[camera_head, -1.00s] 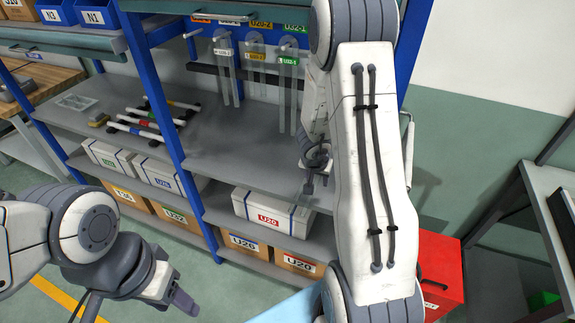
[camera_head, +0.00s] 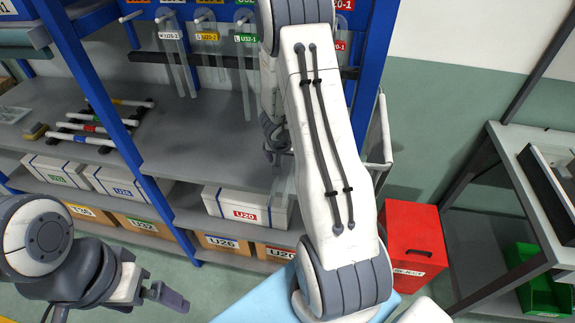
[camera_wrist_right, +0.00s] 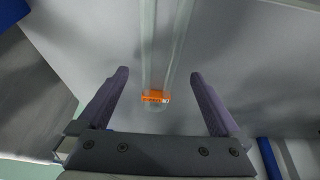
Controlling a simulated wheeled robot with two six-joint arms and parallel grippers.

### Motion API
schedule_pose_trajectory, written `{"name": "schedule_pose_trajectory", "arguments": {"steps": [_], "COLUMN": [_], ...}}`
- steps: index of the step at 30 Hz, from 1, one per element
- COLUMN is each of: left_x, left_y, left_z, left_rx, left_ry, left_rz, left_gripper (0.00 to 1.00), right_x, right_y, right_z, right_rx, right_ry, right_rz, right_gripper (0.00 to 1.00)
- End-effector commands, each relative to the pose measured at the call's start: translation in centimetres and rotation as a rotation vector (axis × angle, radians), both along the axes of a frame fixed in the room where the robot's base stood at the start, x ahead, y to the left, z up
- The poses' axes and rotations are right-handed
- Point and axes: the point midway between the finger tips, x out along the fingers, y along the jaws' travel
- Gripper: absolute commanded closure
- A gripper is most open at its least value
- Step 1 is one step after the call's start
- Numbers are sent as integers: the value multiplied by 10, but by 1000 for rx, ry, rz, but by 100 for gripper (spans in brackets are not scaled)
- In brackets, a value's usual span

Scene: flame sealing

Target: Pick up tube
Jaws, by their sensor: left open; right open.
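A clear tube with an orange label (camera_wrist_right: 157,97) shows in the right wrist view. My right gripper (camera_wrist_right: 158,73) is open, its two fingers apart on either side of the tube with visible gaps. In the head view most of the right gripper is hidden behind my right arm, in front of the rack. Other clear tubes hang there: one with a white label (camera_head: 174,62), one with a yellow label (camera_head: 208,52) and one with a green label (camera_head: 245,75). My left gripper (camera_head: 172,297) is open and empty at the lower left, away from the tubes.
A grey shelf (camera_head: 195,150) lies below the hanging tubes. Striped rods (camera_head: 88,128) lie on its left part. White boxes, such as one marked U20 (camera_head: 232,208), stand lower. A red bin (camera_head: 412,245) and a grey bench (camera_head: 535,195) stand at right. A blue post (camera_head: 88,80) divides the rack.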

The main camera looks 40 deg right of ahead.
Motion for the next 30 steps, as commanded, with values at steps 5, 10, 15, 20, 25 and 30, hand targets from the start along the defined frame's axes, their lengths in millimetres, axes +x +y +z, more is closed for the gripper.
{"name": "schedule_pose_trajectory", "arguments": {"steps": [5, 10, 15, 20, 25, 30], "left_x": [0, 0, 0, 0, 0, 0], "left_y": [0, 0, 0, 0, 0, 0], "left_z": [-19, -20, -19, -19, -19, -17], "left_rx": [0, 0, 0, 0, 0, 0], "left_ry": [0, 0, 0, 0, 0, 0], "left_rz": [-1, -1, -1, -1, -1, -1], "left_gripper": [0, 0, 0, 0, 0, 0], "right_x": [7, 10, 10, 10, 10, 10], "right_y": [-10, -13, -12, -12, -12, -12], "right_z": [-31, -35, -34, -34, -34, -32], "right_rx": [1, 0, 0, 0, 0, 0], "right_ry": [2, 0, 0, 1, 0, 0], "right_rz": [-1, -1, -1, -1, -1, 0], "right_gripper": [0, 0, 15, 76, 88, 88]}}
